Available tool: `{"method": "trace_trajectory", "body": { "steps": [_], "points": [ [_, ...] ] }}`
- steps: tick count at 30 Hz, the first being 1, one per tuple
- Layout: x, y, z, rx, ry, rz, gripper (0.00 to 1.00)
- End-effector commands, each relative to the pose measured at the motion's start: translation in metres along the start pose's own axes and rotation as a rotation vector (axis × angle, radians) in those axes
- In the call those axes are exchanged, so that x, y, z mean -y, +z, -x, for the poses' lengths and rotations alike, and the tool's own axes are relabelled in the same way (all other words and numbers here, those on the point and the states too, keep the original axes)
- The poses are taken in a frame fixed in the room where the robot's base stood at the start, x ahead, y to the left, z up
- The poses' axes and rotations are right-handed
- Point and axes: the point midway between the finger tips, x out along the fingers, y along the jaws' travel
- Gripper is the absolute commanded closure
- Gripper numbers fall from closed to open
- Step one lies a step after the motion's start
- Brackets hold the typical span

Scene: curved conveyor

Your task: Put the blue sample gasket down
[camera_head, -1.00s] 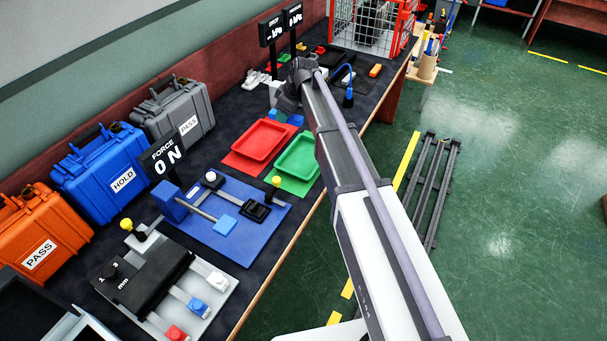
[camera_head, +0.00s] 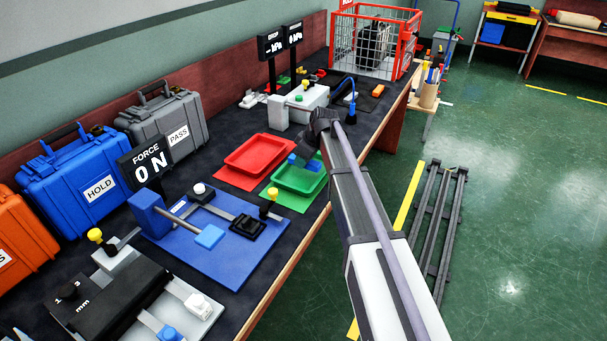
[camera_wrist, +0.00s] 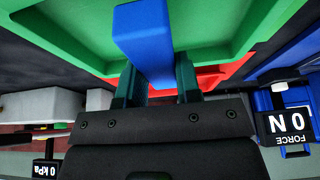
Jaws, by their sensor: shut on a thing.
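The blue sample gasket (camera_wrist: 145,38) shows in the wrist view as a blue block between the two teal fingers of my gripper (camera_wrist: 156,68). My gripper is shut on it. The gasket is over the green tray (camera_wrist: 60,35), and I cannot tell whether it touches the tray floor. In the head view the green tray (camera_head: 283,183) lies on the bench near its front edge. Blue patches show over its far part beside my dark wrist, which hides much of the fingers.
A red tray (camera_head: 247,165) lies left of the green one. A blue force fixture (camera_head: 240,262) is nearer, and a white box (camera_head: 307,98) is behind. Blue and grey cases line the wall. A red wire cage (camera_head: 372,42) stands at the far end.

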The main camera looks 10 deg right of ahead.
Motion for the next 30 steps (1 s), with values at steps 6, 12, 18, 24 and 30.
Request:
{"method": "trace_trajectory", "body": {
  "steps": [6, 12, 18, 24, 30],
  "points": [
    [0.000, 0.013, -0.032, 0.000, 0.000, 0.000, 0.93],
    [0.000, 0.012, -0.029, 0.000, 0.000, 0.000, 0.93],
    [0.000, 0.013, -0.031, 0.000, 0.000, 0.000, 0.60],
    [0.000, 0.013, -0.031, 0.000, 0.000, 0.000, 0.43],
    [0.000, 0.013, -0.031, 0.000, -0.001, 0.000, 0.43]
  ]
}}
